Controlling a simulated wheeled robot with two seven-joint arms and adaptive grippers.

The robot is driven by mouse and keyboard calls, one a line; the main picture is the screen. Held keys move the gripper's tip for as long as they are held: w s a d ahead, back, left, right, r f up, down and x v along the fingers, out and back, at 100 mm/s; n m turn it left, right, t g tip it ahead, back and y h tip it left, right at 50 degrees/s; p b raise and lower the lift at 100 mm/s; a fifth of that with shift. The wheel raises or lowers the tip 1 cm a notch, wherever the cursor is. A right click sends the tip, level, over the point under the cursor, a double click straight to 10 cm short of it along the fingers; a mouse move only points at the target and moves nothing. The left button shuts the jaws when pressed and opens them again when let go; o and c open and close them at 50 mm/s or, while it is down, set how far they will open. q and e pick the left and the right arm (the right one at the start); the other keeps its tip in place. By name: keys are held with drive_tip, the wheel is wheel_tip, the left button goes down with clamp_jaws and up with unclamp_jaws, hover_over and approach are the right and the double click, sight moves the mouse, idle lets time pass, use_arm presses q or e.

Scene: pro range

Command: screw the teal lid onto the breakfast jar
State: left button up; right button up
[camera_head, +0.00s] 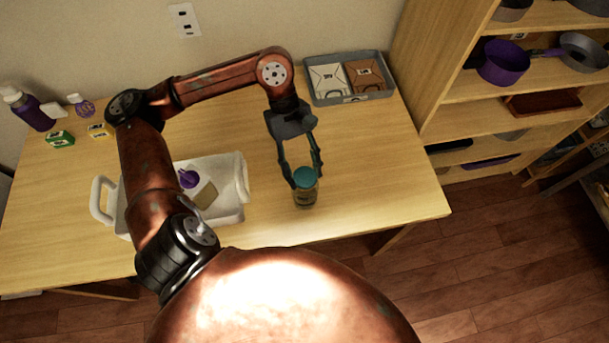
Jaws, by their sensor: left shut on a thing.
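The breakfast jar (305,198) stands upright on the wooden table, right of the white bin and near the table's front edge. The teal lid (305,177) is at the jar's mouth. My left gripper (305,180) points down from above and is shut on the teal lid, with one finger on each side of it. Whether the lid's threads are engaged cannot be told from this view. My right gripper is not in view.
A white bin (236,212) with a purple item (188,179) inside stands left of the jar. A grey tray (316,93) with two boxes is at the back. Bottles and small boxes stand far left. A wooden shelf (440,90) with pans is at the right. The table right of the jar is clear.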

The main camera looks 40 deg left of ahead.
use_arm(q)
drive_tip(key=c, duration=0.5)
drive_tip(key=shift+o, duration=0.2)
drive_tip(key=shift+f+m+g+b, duration=0.15)
drive_tip(key=shift+m+g+b, duration=0.15)
drive_tip(key=shift+m+b, duration=0.55)
drive_tip(key=shift+w+d+m+g+y+b, duration=0.1)
drive_tip(key=shift+m+g+y+b, duration=0.3)
drive_tip(key=shift+m+b, duration=0.5)
drive_tip(key=shift+w+d+m+g+y+b, duration=0.1)
drive_tip(key=shift+m+g+y+b, duration=0.25)
drive_tip(key=shift+m+b, duration=0.5)
drive_tip(key=shift+s+m+y, duration=0.1)
drive_tip(key=shift+m+y, duration=0.15)
drive_tip(key=shift+m, duration=0.15)
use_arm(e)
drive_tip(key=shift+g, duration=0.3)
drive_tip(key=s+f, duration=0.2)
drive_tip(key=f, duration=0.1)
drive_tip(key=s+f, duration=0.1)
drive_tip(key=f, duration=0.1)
